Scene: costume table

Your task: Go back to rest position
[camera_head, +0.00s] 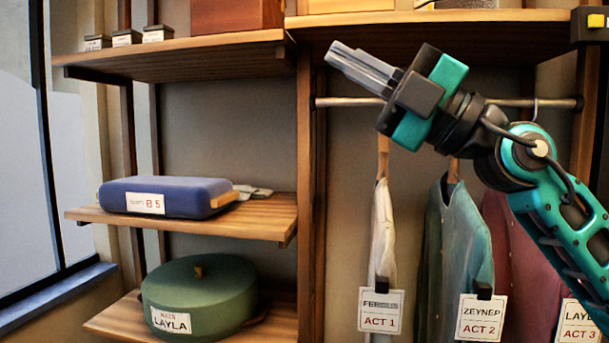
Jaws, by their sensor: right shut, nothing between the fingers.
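My right gripper (363,69) is raised at the upper middle of the head view, on a teal and black arm that comes in from the right. Its two grey fingers are together, with nothing between them. They point up and left, in front of the upper shelf's front edge as seen here. My left gripper is not in view.
Wooden shelves hold a blue case (180,197) and a round green box (198,295) at the left. Garments, including a green one (460,240), hang with tags from a rail (345,102) behind my right arm. An upper shelf (190,54) spans the top.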

